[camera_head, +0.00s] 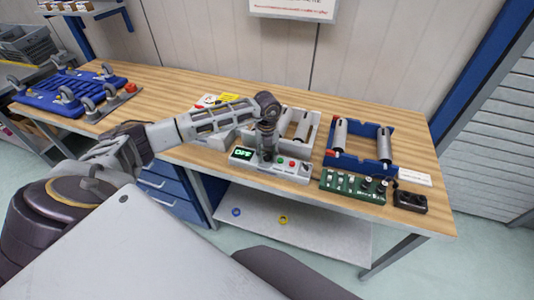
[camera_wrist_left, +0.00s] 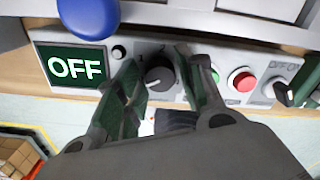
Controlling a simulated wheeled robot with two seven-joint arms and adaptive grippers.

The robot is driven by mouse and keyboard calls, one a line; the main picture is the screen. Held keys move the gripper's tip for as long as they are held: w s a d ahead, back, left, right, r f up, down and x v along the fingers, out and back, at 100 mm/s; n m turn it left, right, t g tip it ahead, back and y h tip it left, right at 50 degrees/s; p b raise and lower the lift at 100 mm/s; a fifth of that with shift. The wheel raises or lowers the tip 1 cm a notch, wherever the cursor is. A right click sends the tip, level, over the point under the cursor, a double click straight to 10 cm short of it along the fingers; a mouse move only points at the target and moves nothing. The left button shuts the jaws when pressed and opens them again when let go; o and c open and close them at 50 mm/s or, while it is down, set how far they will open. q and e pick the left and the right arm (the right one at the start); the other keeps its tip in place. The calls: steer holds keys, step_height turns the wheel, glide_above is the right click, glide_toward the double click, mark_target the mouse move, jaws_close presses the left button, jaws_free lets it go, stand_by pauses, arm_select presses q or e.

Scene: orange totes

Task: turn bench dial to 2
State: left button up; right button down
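The bench dial (camera_wrist_left: 158,75) is a dark round knob on the white control panel (camera_head: 290,171). The panel's green display (camera_head: 242,154) reads OFF, and it reads the same in the left wrist view (camera_wrist_left: 75,68). My left gripper (camera_head: 267,155) points down at the panel just right of the display. In the left wrist view its two fingers (camera_wrist_left: 162,68) stand apart, one on each side of the dial, and it looks open. I cannot tell whether either finger touches the dial. The fingers partly hide the panel's markings. My right gripper is not in view.
A green button (camera_wrist_left: 214,75) and a red button (camera_wrist_left: 243,80) sit right of the dial, with a switch (camera_wrist_left: 277,90) beyond. A blue roller holder (camera_head: 360,150), a green board (camera_head: 352,186) and a black box (camera_head: 410,201) stand to the right. A blue rack (camera_head: 70,90) is far left.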

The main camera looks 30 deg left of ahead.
arm_select(q)
steer(key=shift+c, duration=0.2)
steer(key=c, duration=0.7)
steer(key=shift+c, duration=0.2)
steer(key=shift+m, duration=0.3)
